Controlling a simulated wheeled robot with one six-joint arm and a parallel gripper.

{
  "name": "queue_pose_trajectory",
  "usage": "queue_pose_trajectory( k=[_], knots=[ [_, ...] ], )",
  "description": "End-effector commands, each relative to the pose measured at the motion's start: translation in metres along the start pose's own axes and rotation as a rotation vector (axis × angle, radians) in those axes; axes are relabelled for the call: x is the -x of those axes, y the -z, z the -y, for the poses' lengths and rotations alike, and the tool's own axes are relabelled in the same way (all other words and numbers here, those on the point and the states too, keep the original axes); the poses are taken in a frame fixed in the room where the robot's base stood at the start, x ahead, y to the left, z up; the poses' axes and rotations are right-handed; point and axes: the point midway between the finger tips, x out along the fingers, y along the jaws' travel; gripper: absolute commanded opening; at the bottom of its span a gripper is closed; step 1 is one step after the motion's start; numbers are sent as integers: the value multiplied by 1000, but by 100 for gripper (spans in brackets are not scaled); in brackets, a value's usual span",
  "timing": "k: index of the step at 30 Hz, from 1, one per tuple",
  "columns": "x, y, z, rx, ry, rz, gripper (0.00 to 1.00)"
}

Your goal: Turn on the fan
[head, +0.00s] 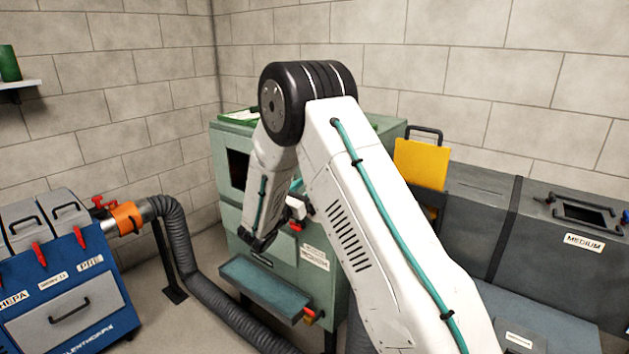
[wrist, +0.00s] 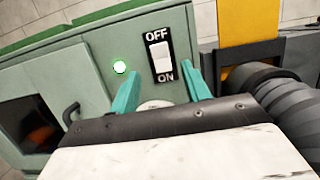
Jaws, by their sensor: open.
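A white rocker switch (wrist: 161,57) on a black plate, marked OFF above and ON below, is on the green cabinet (head: 228,215). I cannot tell for sure which end is pressed in. A green light (wrist: 120,67) glows left of the switch. My gripper (wrist: 159,78) is open, its two teal fingers pointing at the panel on either side of the switch's lower part, with nothing between them. I cannot tell whether they touch the panel. In the head view my arm hides the switch and part of the cabinet front.
A grey hose (head: 181,240) with an orange collar (head: 127,217) runs from the blue unit (head: 75,285) along the floor. A yellow plate (head: 421,164) stands right of the cabinet, beside a dark grey box (head: 475,215). A black duct (wrist: 285,105) lies close right of my gripper.

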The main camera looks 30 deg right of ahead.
Motion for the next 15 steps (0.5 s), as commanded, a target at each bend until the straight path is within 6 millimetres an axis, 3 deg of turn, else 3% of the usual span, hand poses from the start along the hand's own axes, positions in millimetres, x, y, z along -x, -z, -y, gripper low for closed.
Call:
queue_pose_trajectory(
  k=[6,15],
  knots=[
    [25,0,0,1,-1,0,47],
    [28,0,0,1,0,-1,47]
  ],
)
